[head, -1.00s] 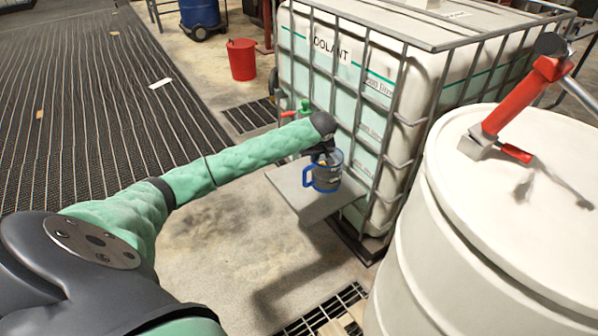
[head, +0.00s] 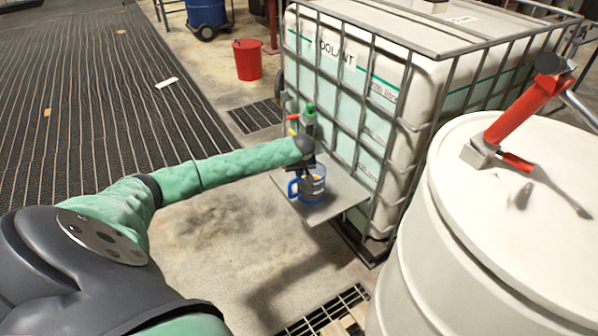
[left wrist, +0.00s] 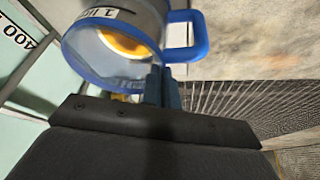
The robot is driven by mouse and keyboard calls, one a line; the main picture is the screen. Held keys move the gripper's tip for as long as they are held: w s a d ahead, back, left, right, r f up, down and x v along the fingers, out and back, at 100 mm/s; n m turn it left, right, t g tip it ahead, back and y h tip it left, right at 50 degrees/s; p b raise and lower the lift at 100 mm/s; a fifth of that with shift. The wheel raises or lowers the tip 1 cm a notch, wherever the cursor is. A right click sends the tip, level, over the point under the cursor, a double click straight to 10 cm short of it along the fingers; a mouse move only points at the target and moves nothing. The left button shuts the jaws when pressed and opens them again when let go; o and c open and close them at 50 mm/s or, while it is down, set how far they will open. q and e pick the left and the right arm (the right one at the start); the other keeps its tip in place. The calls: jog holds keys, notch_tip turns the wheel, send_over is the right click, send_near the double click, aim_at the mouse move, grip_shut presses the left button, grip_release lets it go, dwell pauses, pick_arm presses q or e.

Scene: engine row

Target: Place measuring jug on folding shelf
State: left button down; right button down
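The measuring jug (head: 313,188) is a clear grey cup with a blue rim, blue base and blue handle. Something orange shows inside it. It looks upright over the grey folding shelf (head: 345,193), which sticks out from the caged coolant tank. I cannot tell whether its base touches the shelf. My left gripper (head: 309,168) is at the jug's top, its fingers closed on the rim. In the left wrist view the jug (left wrist: 120,40) is right at the fingertips (left wrist: 161,80). My right gripper is out of view.
The caged coolant tank (head: 345,75) stands behind the shelf, with a green-topped valve (head: 310,112) near the jug. A white drum (head: 480,240) with a red-handled tool (head: 525,110) on top stands at right. A red bucket (head: 248,60) is on the floor further back.

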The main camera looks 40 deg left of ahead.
pick_arm(q)
jog(key=shift+f, duration=0.15)
pick_arm(e)
jog(key=shift+d+r, duration=0.1)
jog(key=shift+r, duration=0.15)
pick_arm(q)
jog(key=c, duration=2.1)
grip_release()
jog(key=shift+f, duration=0.15)
jog(key=o, duration=0.4)
pick_arm(e)
jog(key=shift+d, duration=0.1)
jog(key=shift+f, duration=0.1)
